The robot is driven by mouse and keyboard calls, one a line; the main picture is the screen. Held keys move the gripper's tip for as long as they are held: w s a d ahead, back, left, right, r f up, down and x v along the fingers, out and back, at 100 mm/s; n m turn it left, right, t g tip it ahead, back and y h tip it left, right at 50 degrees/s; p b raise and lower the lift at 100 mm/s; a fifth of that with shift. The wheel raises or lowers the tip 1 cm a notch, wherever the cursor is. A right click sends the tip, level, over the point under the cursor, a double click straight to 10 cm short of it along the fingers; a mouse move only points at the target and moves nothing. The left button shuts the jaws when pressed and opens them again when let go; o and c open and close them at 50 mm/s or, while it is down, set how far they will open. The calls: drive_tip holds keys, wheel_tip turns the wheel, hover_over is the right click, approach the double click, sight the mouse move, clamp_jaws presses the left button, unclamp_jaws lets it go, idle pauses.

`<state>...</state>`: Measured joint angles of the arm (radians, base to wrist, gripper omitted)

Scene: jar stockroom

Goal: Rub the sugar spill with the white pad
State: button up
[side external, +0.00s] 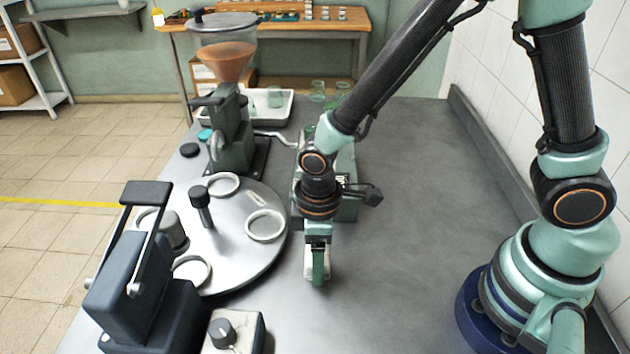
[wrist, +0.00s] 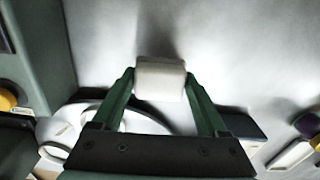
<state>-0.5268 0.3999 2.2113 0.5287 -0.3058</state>
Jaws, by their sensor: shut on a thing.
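My gripper (side external: 317,277) is low over the grey bench, just right of the round turntable, and points down. It is shut on the white pad (wrist: 160,78), which sits between the two green fingertips in the wrist view. In the side view the pad (side external: 309,264) is partly hidden by a finger. I cannot tell whether the pad touches the bench. I cannot make out the sugar spill in either view; the bench around the pad looks plain grey.
The turntable (side external: 225,247) with white rings stands left of my gripper. A dark lever press (side external: 140,285) and a knob box (side external: 235,330) are at front left. A hopper machine (side external: 232,130) and green box (side external: 346,208) stand behind. The bench (side external: 415,200) is clear to the right.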

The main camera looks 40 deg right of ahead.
drive_tip(key=shift+r, duration=2.75)
